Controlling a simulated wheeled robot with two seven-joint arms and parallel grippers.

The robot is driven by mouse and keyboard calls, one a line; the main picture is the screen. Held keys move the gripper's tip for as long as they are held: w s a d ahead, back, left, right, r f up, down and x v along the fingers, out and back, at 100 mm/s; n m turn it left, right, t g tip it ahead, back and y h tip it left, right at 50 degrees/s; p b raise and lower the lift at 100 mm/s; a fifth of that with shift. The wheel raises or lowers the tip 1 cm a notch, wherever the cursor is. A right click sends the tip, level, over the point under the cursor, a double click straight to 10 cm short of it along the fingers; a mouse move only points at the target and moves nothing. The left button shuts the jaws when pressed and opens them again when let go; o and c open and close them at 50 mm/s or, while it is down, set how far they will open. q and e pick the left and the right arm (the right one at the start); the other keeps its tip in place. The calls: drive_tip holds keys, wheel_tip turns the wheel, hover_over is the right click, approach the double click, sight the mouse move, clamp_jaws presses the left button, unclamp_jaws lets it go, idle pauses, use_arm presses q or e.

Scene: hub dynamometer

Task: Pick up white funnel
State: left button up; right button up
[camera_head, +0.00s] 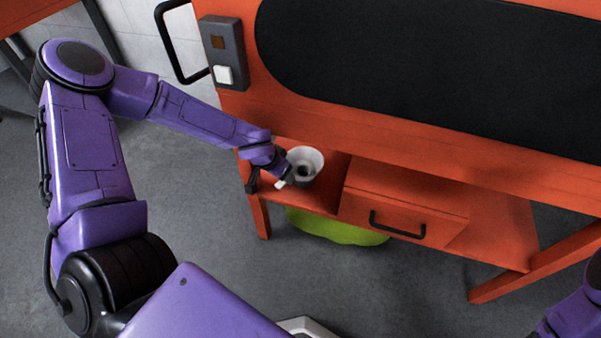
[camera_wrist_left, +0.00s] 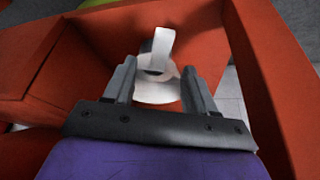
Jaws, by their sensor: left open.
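The white funnel (camera_head: 309,157) is on the lower shelf of the orange bench, near the shelf's left end, with its wide round mouth up and a dark opening inside. My left gripper (camera_head: 281,179) is at the funnel's near left side in the head view. In the left wrist view the open left gripper (camera_wrist_left: 158,68) has one finger on each side of the white funnel (camera_wrist_left: 156,94). A white strip rises from it. I cannot tell whether the fingers touch it. My right gripper is out of view; only part of my right arm shows at the bottom right.
The orange shelf (camera_head: 325,200) has a drawer with a black handle (camera_head: 397,226) to the right of the funnel. A green object (camera_head: 335,228) lies below the shelf. A switch box (camera_head: 222,52) is on the bench's left.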

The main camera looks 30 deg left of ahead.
use_arm(q)
drive_tip(key=b+x, duration=0.1)
drive_tip(key=x, duration=0.1)
drive_tip(key=w+b+x, duration=0.1)
drive_tip(key=b+x, duration=0.1)
drive_tip(key=x, duration=0.1)
drive_tip(key=shift+w+d+f, duration=0.1)
drive_tip(key=shift+w, duration=0.05)
clamp_jaws()
drive_tip(key=shift+r, duration=0.2)
